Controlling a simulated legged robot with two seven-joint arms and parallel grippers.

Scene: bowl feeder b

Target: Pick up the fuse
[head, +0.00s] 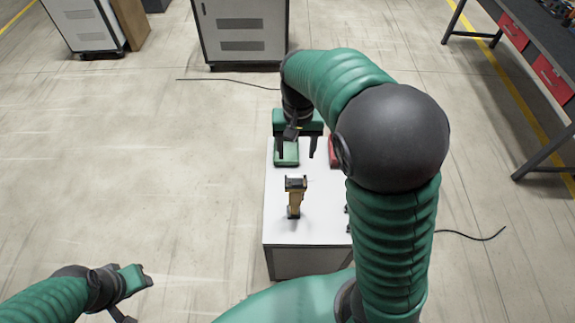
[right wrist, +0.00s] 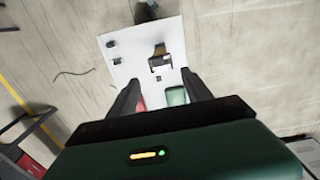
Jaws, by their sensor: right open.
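A white table (head: 280,232) stands ahead of me. A yellow and black upright device (head: 295,197) stands on it, and it also shows in the right wrist view (right wrist: 160,60). Several small dark parts lie on the tabletop in the right wrist view, one of them a dark piece (right wrist: 117,61); I cannot tell which thing is the fuse. My right gripper (head: 297,152) is open and empty, above the far end of the table, beyond the device. Its two fingers frame the table in the wrist view (right wrist: 162,88). My left gripper (head: 134,286) is low at the left, away from the table.
A green bin (head: 287,160) and a red bin (head: 334,152) sit at the table's far end, the red one partly hidden by my right arm. Grey cabinets (head: 242,30) stand behind. A dark workbench (head: 540,60) is at the right. The floor to the left is clear.

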